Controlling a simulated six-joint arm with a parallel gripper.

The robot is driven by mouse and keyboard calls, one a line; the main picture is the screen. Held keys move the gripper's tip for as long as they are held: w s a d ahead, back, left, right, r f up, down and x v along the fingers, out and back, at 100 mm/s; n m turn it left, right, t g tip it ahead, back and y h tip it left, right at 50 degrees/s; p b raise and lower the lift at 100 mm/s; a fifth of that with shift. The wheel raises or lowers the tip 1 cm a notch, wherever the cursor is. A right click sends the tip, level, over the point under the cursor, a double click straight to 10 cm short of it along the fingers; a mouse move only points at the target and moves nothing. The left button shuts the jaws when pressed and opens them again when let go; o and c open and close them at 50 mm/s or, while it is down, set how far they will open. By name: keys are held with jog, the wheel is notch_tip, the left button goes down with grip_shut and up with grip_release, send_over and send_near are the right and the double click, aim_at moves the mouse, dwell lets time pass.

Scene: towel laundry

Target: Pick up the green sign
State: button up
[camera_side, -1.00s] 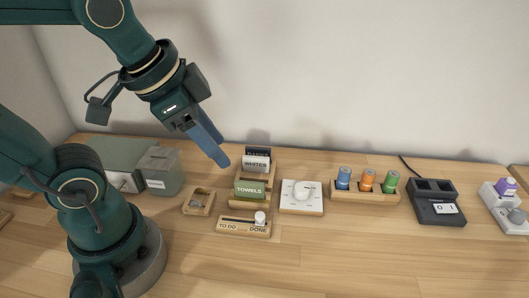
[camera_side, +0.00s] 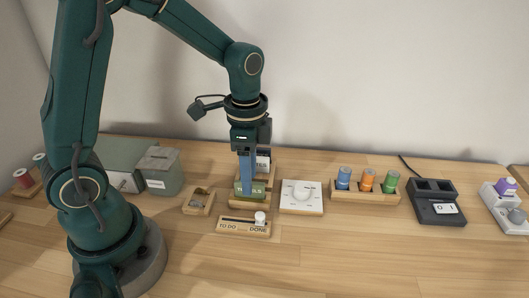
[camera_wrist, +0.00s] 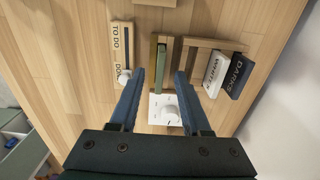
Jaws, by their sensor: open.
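In the wrist view the green sign (camera_wrist: 161,70) shows edge-on, between the two finger tips. My gripper (camera_side: 246,191) points straight down at the sign. It is open, with one finger on each side of the sign in the wrist view (camera_wrist: 157,75). I cannot tell whether either finger touches it.
A white dial panel (camera_side: 302,208) is close on the right. The TO DO/DONE slider board (camera_side: 240,229) lies in front. A small wooden tray (camera_side: 198,202) is at left.

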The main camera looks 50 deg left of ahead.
jog(key=shift+f, duration=1.5)
grip_shut()
jog(key=shift+r, duration=0.1)
